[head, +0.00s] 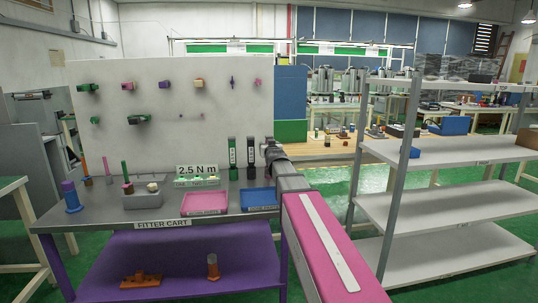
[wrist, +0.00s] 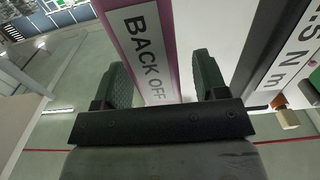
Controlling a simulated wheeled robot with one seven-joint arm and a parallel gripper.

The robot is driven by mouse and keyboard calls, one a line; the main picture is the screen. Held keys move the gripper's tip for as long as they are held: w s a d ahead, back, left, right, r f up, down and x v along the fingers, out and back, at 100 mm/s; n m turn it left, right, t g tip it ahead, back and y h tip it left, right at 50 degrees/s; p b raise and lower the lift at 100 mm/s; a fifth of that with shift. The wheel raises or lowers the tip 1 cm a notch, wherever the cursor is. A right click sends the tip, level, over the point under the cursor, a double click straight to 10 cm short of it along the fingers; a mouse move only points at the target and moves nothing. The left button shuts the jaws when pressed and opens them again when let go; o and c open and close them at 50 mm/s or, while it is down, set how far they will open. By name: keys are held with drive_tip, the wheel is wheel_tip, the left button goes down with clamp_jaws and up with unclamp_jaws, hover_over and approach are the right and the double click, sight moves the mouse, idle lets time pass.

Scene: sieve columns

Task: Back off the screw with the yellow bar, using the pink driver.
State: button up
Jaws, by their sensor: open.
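My gripper (wrist: 163,85) is open, with two green textured fingers. In the head view it appears as a dark end (head: 268,146) above the cart's right part. In the wrist view a white "BACK OFF" label on a pink-edged piece (wrist: 145,45) shows between the fingers; I cannot tell its depth or whether it touches them. A thin pink upright rod (head: 107,167), possibly the pink driver, stands at the cart's left. A grey block (head: 148,196) bears small parts. The yellow bar and its screw are too small to make out.
The cart top holds a pink tray (head: 205,204), a blue tray (head: 257,200), a "2.5 N m" sign (head: 197,169) and a blue-purple cylinder (head: 71,197). Two labelled upright pieces (head: 233,160) stand near the gripper. A shelf rack (head: 445,207) is at the right; green floor lies behind.

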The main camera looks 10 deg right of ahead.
drive_tip(key=shift+w, duration=0.75)
drive_tip(key=c, duration=1.2)
drive_tip(key=shift+r, duration=0.1)
